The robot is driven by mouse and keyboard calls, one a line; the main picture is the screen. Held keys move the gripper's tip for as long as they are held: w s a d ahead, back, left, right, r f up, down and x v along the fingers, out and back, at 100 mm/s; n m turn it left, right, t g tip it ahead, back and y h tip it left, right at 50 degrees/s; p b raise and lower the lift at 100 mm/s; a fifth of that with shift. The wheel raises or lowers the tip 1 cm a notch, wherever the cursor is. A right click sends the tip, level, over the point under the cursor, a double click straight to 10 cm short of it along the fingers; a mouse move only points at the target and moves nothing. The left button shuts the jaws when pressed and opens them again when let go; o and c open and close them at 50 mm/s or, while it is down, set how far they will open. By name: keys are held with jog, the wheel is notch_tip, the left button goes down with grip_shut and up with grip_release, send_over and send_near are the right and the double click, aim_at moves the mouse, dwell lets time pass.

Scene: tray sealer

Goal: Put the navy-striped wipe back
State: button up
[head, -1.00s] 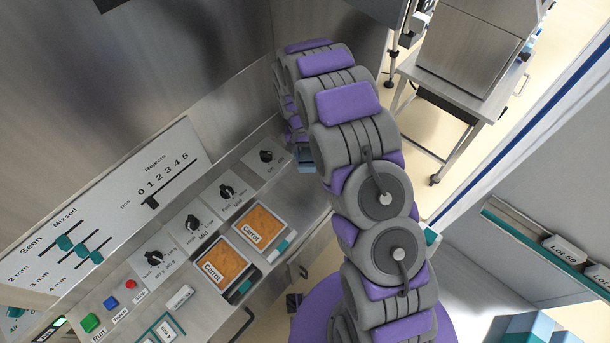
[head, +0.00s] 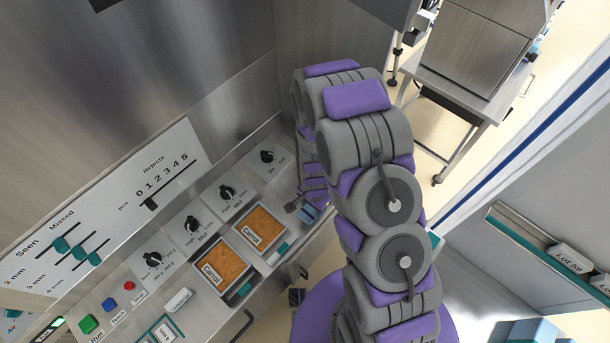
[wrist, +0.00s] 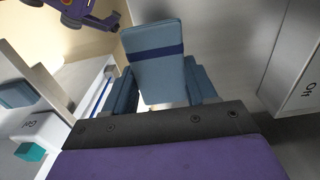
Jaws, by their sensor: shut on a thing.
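The navy-striped wipe (wrist: 154,62) is a grey-blue slab with a dark navy band across it. In the wrist view it stands out ahead, between the two blue fingers of my gripper (wrist: 163,88), which is shut on it. In the head view my gripper (head: 303,208) is low beside my arm, by the right end of the control panel, partly hidden by the arm. A small blue piece of the wipe (head: 311,213) shows there over the panel's front edge.
The sloped panel (head: 275,205) carries knobs, buttons and two carrot trays (head: 258,231). A shelf with a lot label (head: 571,258) is at right, with blue blocks (head: 532,330) below it. A steel table (head: 470,110) stands behind, with open floor beside it.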

jog(key=w, duration=0.5)
jog(key=w+a+f+b, duration=0.1)
jog(key=w, duration=0.9)
jog(key=shift+a+f, duration=0.25)
jog(key=shift+a, duration=0.15)
jog(key=shift+f+b, duration=0.6)
jog(key=shift+f, duration=1.2)
jog(key=o, duration=0.9)
jog(key=shift+r, duration=0.1)
jog(key=shift+o, duration=0.2)
